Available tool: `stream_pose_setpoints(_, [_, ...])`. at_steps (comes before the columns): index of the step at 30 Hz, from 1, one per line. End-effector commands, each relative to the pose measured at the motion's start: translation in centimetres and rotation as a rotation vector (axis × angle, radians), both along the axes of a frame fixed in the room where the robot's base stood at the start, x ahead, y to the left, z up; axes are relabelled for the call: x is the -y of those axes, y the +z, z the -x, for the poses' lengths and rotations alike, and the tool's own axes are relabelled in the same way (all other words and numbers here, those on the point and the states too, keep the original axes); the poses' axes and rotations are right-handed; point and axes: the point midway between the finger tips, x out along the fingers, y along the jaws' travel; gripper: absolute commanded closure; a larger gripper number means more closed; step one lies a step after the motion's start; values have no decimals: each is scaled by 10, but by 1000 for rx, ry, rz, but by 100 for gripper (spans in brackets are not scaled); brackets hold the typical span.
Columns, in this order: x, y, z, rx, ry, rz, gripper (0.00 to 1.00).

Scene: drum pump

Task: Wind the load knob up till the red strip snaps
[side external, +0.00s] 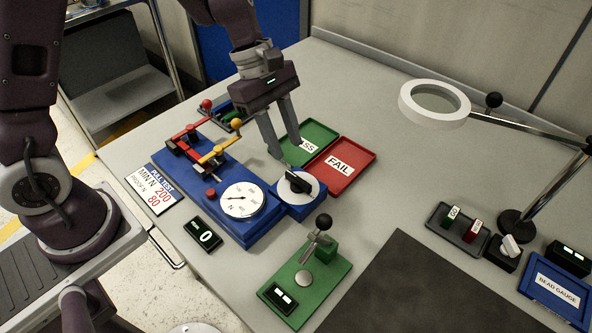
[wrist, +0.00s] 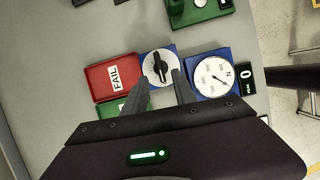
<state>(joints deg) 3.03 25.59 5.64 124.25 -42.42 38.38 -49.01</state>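The load knob (side external: 298,183) is a black bar grip on a white disc, mounted on a small blue block beside the round dial (side external: 241,199). In the wrist view the knob (wrist: 156,68) lies between and just beyond my fingertips, its bar tilted slightly. My gripper (side external: 287,154) is open, pointing down over the knob; the fingers (wrist: 164,78) look apart from it. The blue pull tester (side external: 232,225) carries red and yellow clamp parts with ball-ended levers. A red piece (side external: 184,139) shows there; I cannot tell whether it is the strip. The black display (side external: 203,235) reads 0.
A green tray (side external: 318,132) and a red FAIL tray (side external: 341,165) stand right behind the knob. A green fixture (side external: 305,282) with a black ball lever stands in front. A ring magnifier (side external: 434,103) is at right. The table between is clear.

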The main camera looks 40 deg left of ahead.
Motion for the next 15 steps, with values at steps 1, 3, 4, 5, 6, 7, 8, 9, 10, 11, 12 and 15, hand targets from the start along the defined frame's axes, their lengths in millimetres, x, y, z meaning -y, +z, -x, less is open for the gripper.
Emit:
stream_pose_setpoints(1, [0,-9,-3,-25,33,3,67])
stream_pose_setpoints(3, [2,-18,-4,-38,56,4,67])
stream_pose_setpoints(4, [4,-22,-4,-41,59,5,67])
stream_pose_setpoints(5, [6,-27,-4,-41,59,5,67])
stream_pose_setpoints(6, [9,-34,-3,-42,57,4,67])
stream_pose_setpoints(7, [11,-40,-3,-43,58,5,67])
stream_pose_setpoints(8, [14,-46,-3,-41,55,5,67])
stream_pose_setpoints(9, [17,-53,-3,-41,54,5,67])
stream_pose_setpoints(10, [19,-58,-3,-42,56,4,67])
stream_pose_setpoints(11, [21,-62,-3,-41,54,5,67])
stream_pose_setpoints(12, [23,-67,-3,-40,55,5,67])
stream_pose_setpoints(15, [26,-75,-3,-38,55,4,67])
